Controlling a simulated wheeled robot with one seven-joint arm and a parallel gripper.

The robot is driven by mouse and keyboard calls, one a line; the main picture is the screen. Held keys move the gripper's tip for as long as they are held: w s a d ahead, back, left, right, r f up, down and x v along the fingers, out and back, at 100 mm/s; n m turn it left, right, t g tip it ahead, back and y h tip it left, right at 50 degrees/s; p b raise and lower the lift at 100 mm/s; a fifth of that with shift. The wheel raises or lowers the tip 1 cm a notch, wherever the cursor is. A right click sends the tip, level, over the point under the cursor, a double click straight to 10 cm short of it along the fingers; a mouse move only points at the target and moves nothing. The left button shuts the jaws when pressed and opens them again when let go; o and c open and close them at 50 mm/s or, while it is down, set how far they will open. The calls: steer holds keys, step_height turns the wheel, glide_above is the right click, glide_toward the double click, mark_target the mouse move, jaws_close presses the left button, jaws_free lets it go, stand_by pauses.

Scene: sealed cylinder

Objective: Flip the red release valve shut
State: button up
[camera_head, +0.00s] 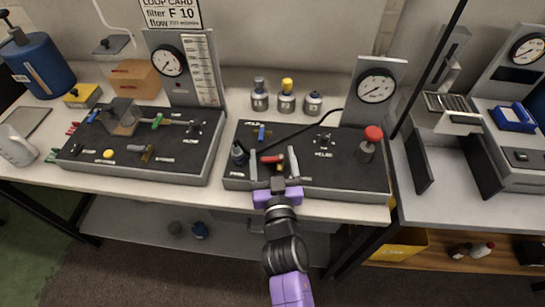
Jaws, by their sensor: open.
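A red lever handle (272,159), which looks like the release valve, lies roughly crosswise on the black-topped right panel (340,182). My gripper (273,161) is over the front edge of this panel, pointing away from me. Its two grey fingers are open and spread, one at each side of the red handle, with nothing visibly held. I cannot tell whether the fingers touch the handle, and its pivot is hard to make out. A red-capped post (371,142) stands upright at the panel's right side.
A blue lever (262,132) and a black knob (238,154) sit close to the fingers. A black hose crosses the panel to a gauge (376,86). Small bottles (286,98) stand behind. Another valve panel (140,145) is at left. A dark pole (430,70) rises at right.

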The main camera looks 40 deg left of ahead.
steer(key=c, duration=1.4)
steer(key=shift+o, duration=0.2)
steer(key=shift+f+b, duration=0.1)
steer(key=shift+b, duration=0.25)
steer(key=b, duration=0.3)
steer(key=shift+w+a+f+h+b, duration=0.1)
steer(key=shift+a+f+h+b, duration=0.1)
steer(key=shift+h+b, duration=0.1)
steer(key=m+t+h+b, duration=0.1)
steer(key=b, duration=0.9)
steer(key=shift+a+m+t+h, duration=0.1)
steer(key=shift+m+t+h, duration=0.2)
steer(key=shift+m+t, duration=0.1)
steer(key=shift+h+b, duration=0.4)
steer(key=shift+b, duration=0.45)
steer(key=shift+r+m+t+b, duration=0.3)
steer(key=shift+m+b, duration=0.05)
steer(key=shift+m, duration=0.05)
steer(key=o, duration=1.4)
steer(key=shift+c, duration=0.2)
